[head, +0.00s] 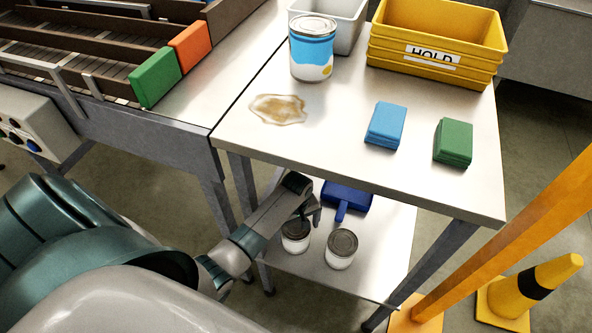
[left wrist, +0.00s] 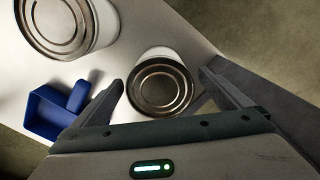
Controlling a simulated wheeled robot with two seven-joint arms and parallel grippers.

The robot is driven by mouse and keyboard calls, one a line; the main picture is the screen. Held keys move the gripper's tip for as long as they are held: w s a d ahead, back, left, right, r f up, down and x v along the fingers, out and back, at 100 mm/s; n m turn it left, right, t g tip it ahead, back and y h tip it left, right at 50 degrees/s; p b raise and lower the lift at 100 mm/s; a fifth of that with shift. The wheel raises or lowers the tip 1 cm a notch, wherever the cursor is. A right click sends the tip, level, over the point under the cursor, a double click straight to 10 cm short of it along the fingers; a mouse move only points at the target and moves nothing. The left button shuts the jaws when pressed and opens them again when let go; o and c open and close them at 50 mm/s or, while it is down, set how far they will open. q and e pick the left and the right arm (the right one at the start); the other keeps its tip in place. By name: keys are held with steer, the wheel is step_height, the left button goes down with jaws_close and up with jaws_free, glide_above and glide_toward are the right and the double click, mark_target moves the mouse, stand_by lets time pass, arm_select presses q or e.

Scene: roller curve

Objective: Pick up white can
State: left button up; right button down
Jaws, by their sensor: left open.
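Two white cans with dark metal lids stand upright on the lower shelf of the table. The left one (head: 296,243) is partly covered by my left gripper (head: 308,203); the other (head: 341,257) stands to its right. My left gripper is open and empty above the left can. In the left wrist view the near can (left wrist: 161,88) shows between the two spread fingertips (left wrist: 161,82), apart from both. The other can (left wrist: 72,25) is cut off at the top left. I cannot tell how far the fingertips are above the lid.
A blue dustpan (head: 347,196) lies behind the cans. The tabletop (head: 240,150) above bears a blue-and-white can (head: 312,50), yellow bins (head: 432,50), blue (head: 385,125) and green (head: 453,141) blocks and a brown spill (head: 279,109). An orange post (head: 500,235) and a cone (head: 536,290) stand right.

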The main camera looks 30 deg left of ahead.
arm_select(q)
steer(key=shift+a+f, duration=0.1)
steer(key=shift+f, duration=0.3)
steer(key=shift+w+a+f, duration=0.15)
steer(key=shift+f, duration=0.95)
steer(key=shift+w+a+f, duration=0.1)
steer(key=shift+f, duration=0.95)
steer(key=c, duration=1.3)
steer(key=shift+r, duration=0.6)
steer(key=r, duration=0.3)
steer(key=shift+s+d+r, duration=0.1)
steer(key=shift+s+d, duration=0.05)
steer(key=shift+d, duration=0.05)
steer(key=s+d+r, duration=0.6)
steer(key=s+d, duration=0.1)
steer(key=s, duration=0.1)
steer(key=shift+s+d+r, duration=0.15)
steer(key=shift+d+r, duration=0.1)
steer(key=shift+r, duration=0.05)
arm_select(e)
steer(key=shift+s+d, duration=0.15)
steer(key=shift+s, duration=0.65)
